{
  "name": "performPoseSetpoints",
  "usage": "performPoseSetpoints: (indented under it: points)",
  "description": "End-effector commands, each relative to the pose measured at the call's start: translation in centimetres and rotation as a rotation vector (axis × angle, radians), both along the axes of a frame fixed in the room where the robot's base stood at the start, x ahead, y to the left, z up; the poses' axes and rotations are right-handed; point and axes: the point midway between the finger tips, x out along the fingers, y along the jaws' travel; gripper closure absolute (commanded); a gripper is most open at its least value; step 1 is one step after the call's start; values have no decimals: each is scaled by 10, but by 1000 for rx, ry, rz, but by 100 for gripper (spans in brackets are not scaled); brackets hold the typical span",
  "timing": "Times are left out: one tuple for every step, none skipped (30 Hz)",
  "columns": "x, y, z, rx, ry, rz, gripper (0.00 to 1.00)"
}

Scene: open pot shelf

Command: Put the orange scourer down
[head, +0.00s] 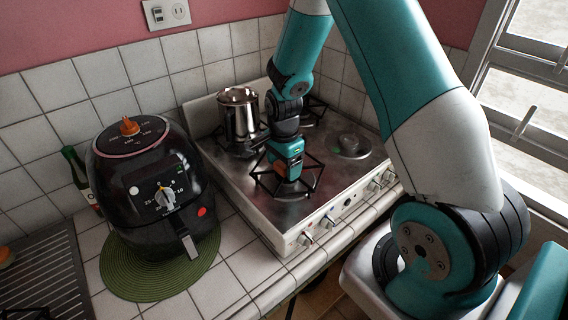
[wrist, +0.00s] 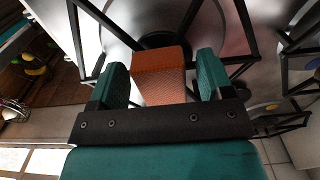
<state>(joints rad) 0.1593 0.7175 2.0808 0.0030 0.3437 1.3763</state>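The orange scourer (wrist: 160,85) is a small block with a textured face. In the wrist view it stands between the two teal fingers of my gripper (wrist: 163,80), with a narrow gap showing beside it, clearest on the right. The fingers look parted wider than the scourer. In the head view my gripper (head: 287,172) is low over the front-left burner of the hob (head: 245,195), and only a bit of the scourer (head: 280,165) shows at it. The black grate bars (head: 262,184) surround it. Whether the scourer rests on the grate or the hob surface cannot be told.
A shiny metal pot (head: 240,115) stands on the back-left burner, close to my arm. A black air fryer (head: 155,190) sits on a green round mat (head: 130,278) left of the hob. A green bottle (head: 76,172) is behind it. The hob's right side carries a dark round burner (head: 350,145).

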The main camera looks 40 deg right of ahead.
Motion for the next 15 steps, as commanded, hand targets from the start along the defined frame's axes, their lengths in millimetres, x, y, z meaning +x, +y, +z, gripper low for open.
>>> performPoseSetpoints:
  points:
    - [0,0,0,0,0,0,27]
    - [0,0,0,0,0,0,27]
    - [0,0,2,0,0,0,27]
    - [0,0,4,0,0,0,27]
    - [0,0,6,0,-1,0,27]
    - [0,0,11,0,-1,0,27]
    - [0,0,14,0,-2,0,27]
    - [1,0,14,-1,-4,0,27]
    - [1,0,20,-1,-6,0,27]
    - [1,0,24,-1,-6,0,27]
    - [1,0,30,-1,-7,0,27]
    - [2,0,39,-2,-8,0,27]
    - [2,0,45,-2,-8,0,27]
    - [1,0,52,-2,-8,0,27]
    - [1,0,61,-2,-8,0,27]
